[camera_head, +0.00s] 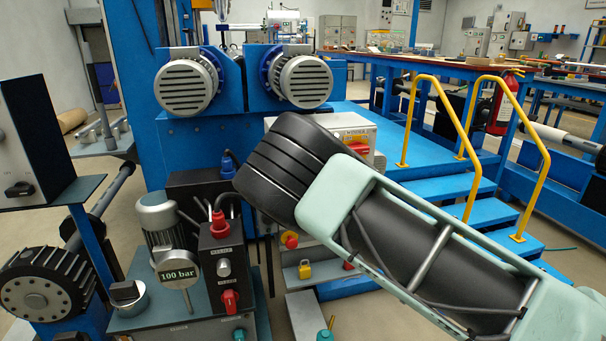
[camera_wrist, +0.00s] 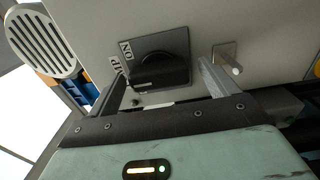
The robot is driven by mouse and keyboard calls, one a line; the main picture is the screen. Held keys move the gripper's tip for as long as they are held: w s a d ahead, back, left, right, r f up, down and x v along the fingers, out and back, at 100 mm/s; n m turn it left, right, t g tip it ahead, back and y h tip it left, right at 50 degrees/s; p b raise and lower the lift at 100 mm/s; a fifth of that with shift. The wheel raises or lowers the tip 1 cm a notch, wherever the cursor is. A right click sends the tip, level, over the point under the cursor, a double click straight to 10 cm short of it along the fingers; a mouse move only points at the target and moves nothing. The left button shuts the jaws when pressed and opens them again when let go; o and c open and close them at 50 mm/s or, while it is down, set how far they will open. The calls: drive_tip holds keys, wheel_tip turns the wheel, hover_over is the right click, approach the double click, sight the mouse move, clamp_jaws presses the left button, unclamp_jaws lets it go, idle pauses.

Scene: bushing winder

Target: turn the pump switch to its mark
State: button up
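A black rotary switch (camera_wrist: 160,72) sits on a light grey panel (camera_wrist: 110,22) in the wrist view. A label reading ON is beside it, and a second label is partly hidden by a finger. The knob's lower part is a thick black bar lying nearly level in the picture. My gripper (camera_wrist: 161,67) is open, with one finger on each side of the knob. The left finger is close to the knob; I cannot tell if it touches. A gap shows before the right finger. In the head view my wrist hides the gripper and this switch.
A metal peg on a plate (camera_wrist: 228,60) stands out of the panel just right of the right finger. A white cabinet (camera_head: 350,130) with a red switch shows behind my wrist. A pump unit with a 100 bar gauge (camera_head: 178,272) and red-knobbed box (camera_head: 222,265) stands left.

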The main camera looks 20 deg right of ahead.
drive_tip(key=shift+s, duration=0.1)
drive_tip(key=s+p, duration=0.3)
drive_tip(key=s, duration=1.4)
drive_tip(key=shift+s, duration=0.15)
